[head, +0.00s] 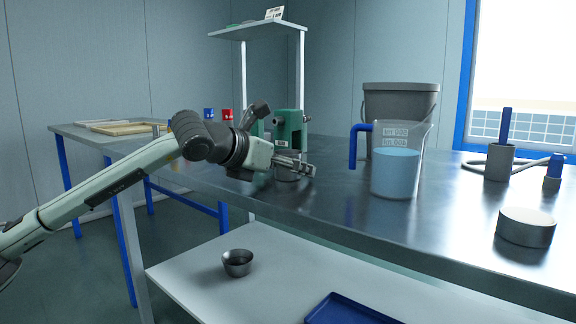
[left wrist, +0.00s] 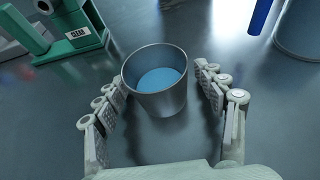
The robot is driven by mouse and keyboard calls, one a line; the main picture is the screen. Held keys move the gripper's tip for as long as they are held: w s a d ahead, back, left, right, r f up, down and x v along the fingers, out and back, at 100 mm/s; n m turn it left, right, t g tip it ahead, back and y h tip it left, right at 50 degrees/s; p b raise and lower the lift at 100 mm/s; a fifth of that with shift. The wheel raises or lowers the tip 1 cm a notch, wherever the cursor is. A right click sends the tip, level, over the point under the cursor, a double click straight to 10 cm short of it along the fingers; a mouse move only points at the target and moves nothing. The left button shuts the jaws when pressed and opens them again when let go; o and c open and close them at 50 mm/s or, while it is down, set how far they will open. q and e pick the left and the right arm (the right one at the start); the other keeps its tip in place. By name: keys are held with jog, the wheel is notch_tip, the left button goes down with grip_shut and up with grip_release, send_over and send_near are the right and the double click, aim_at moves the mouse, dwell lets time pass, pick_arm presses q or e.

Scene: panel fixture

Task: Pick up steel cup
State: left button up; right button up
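The steel cup (left wrist: 158,104) stands upright on the metal table with blue liquid inside, seen in the left wrist view. My left gripper (left wrist: 160,78) is open, with one finger on each side of the cup. The left finger is very close to the cup's wall, and a small gap shows on the right. I cannot tell whether the left finger touches it. In the head view my left gripper (head: 298,165) is low over the table, and the cup (head: 287,177) is mostly hidden behind its fingers. My right gripper is not in view.
A green device (head: 290,127) stands just behind the gripper. A measuring jug (head: 396,172) of blue liquid stands to the right, before a grey bin (head: 400,103). A round grey disc (head: 525,227) lies at right. A small metal bowl (head: 237,262) sits on the lower shelf.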

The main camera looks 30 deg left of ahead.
pick_arm(q)
jog(key=c, duration=1.2)
jog(key=shift+c, duration=0.4)
jog(key=shift+r, duration=0.15)
